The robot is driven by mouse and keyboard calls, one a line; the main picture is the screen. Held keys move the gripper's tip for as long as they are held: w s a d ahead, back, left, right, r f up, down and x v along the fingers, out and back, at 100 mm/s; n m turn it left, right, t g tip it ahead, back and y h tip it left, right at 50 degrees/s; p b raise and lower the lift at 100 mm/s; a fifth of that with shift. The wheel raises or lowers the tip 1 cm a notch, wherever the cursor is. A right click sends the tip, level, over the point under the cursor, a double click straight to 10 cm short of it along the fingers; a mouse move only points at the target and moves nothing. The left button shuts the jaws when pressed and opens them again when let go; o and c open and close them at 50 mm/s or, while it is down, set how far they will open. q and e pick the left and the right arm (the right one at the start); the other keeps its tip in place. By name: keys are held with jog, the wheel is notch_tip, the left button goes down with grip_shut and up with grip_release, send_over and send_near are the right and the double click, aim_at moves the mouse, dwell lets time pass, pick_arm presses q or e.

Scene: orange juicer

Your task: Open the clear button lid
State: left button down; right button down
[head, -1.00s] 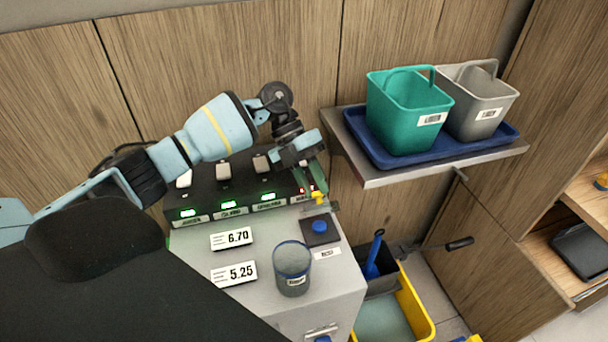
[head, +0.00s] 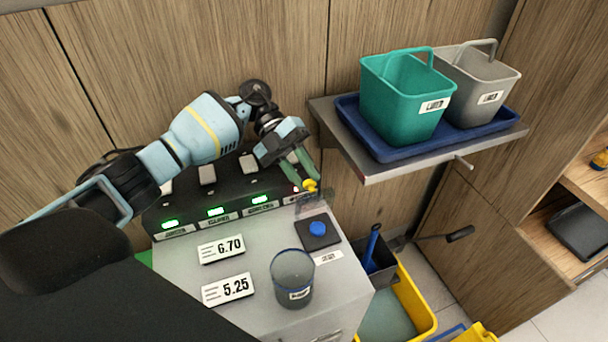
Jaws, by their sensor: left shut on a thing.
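The clear button lid (head: 314,207) stands tilted up at the back edge of the dark button plate (head: 307,240). Its see-through panel is hard to make out. The blue button (head: 317,229) shows uncovered in front of it. My left gripper (head: 311,182) reaches down from the upper left, with its green fingers shut on the yellow tab (head: 310,186) at the lid's top. My right gripper is not in view.
A clear cup (head: 292,278) stands in front of the button plate. Price cards (head: 221,248) lie to the left. A black switch strip (head: 185,217) with green lights runs behind. A shelf (head: 383,174) with a green bucket (head: 405,97) and a grey bucket juts out right of my gripper.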

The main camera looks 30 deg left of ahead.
pick_arm(q)
jog(key=shift+w+a, duration=0.1)
jog(key=shift+w, duration=0.05)
dwell(0.4)
jog(key=c, duration=1.2)
grip_release()
jog(key=shift+o, duration=0.2)
jog(key=shift+r, duration=0.2)
jog(key=s+d+r, duration=0.2)
jog(key=s+d, duration=0.1)
jog(key=s, duration=0.4)
jog(key=s+d+r, duration=0.2)
jog(key=s+d, duration=0.1)
jog(key=s, duration=0.4)
jog(key=shift+s+d+r, duration=0.25)
jog(key=shift+s+d, duration=0.05)
jog(key=shift+s, duration=0.05)
